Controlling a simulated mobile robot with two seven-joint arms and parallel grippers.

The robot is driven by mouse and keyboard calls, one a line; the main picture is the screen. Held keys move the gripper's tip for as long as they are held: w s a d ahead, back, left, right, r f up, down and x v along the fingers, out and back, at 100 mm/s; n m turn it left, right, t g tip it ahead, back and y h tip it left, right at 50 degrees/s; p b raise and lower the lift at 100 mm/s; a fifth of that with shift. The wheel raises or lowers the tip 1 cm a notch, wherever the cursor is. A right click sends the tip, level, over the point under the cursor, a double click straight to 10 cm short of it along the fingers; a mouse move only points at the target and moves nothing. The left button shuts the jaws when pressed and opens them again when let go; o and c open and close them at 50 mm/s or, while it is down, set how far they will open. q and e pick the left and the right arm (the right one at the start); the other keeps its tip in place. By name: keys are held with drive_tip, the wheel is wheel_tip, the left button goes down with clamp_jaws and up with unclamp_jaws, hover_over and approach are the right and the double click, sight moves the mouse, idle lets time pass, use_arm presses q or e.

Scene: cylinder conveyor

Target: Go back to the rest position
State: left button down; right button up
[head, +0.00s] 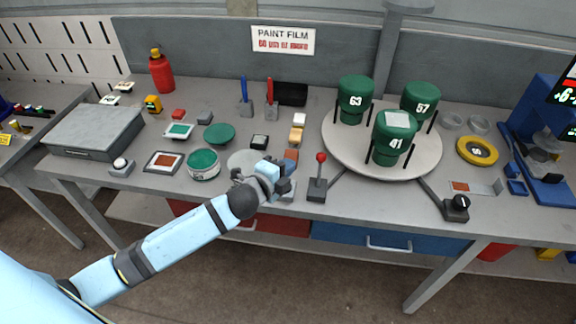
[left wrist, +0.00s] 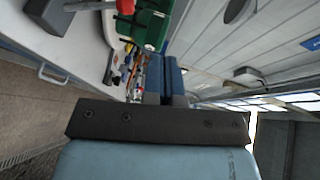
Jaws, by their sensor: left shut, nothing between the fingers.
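My left arm reaches in from the lower left of the head view. My left gripper (head: 285,168) is shut and empty, over the front part of the workbench (head: 330,213), just left of a lever with a red knob (head: 320,160). The fingertips are partly hidden by the wrist. In the left wrist view the gripper's dark mount and blue wrist fill the lower part, and the fingers cannot be made out. My right gripper is not in view.
A round turntable (head: 345,150) carries green cylinders marked 63 (head: 355,100), 57 (head: 421,101) and 41 (head: 392,140). A green can (head: 204,165) and small blocks stand left of my gripper. A grey box (head: 95,132) and red bottle (head: 161,73) are farther left.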

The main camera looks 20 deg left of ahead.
use_arm(q)
drive_tip(key=s+d+f+n+g, duration=0.2)
drive_tip(key=s+f+n, duration=0.6)
drive_tip(key=s, duration=0.4)
drive_tip(key=s+d+f+n+g, duration=0.2)
drive_tip(key=s+f+n, duration=0.6)
drive_tip(key=s, duration=0.5)
drive_tip(key=shift+s+d+f+g, duration=0.2)
drive_tip(key=shift+d+f+g, duration=0.1)
drive_tip(key=shift+d+f, duration=0.25)
